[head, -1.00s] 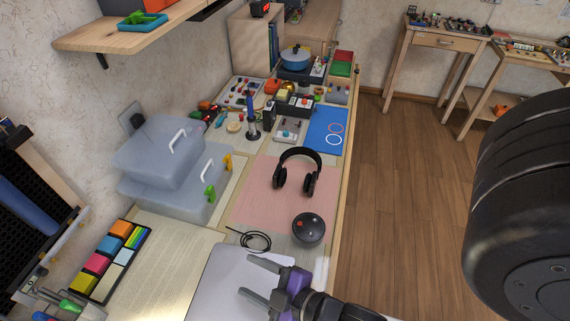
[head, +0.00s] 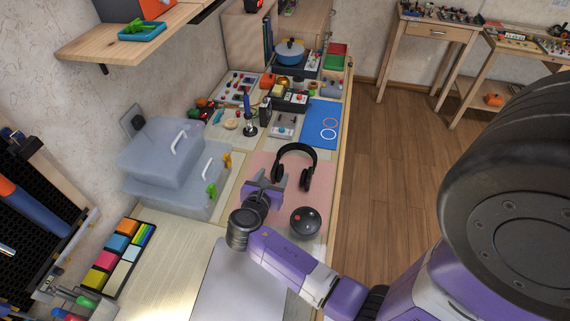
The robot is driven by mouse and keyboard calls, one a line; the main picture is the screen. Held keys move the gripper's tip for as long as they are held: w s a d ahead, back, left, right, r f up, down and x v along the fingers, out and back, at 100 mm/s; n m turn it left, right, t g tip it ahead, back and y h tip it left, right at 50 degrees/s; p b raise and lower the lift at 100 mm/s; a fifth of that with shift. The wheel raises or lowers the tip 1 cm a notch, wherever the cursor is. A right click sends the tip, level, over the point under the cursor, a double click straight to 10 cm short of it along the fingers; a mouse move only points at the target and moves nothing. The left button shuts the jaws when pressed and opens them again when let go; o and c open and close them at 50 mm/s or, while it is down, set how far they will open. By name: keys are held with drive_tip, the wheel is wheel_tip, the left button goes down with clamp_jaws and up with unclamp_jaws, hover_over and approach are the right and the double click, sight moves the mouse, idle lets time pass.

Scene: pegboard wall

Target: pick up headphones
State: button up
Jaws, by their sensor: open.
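The black headphones (head: 297,155) lie on the pink mat (head: 263,161) on the long workbench, with the headband arched toward the back and the ear cups toward me. My gripper (head: 265,179) is over the near part of the mat, just left of and nearer than the left ear cup. It is open, and nothing shows between its fingers. It looks apart from the headphones, though its exact height above the mat is hard to tell. My gripper and wrist hide part of the mat.
A round dark device (head: 305,221) sits close in front of the headphones. Stacked translucent bins (head: 170,172) stand to the left by the wall. A blue mat (head: 321,124) and several small tools lie behind. The bench's right edge is close to the headphones.

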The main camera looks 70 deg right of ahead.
sight(278, 165)
drive_tip(key=x, duration=0.7)
drive_tip(key=shift+w+d+p, duration=0.15)
drive_tip(key=shift+d+p, duration=0.05)
drive_tip(key=shift+p, duration=0.15)
clamp_jaws()
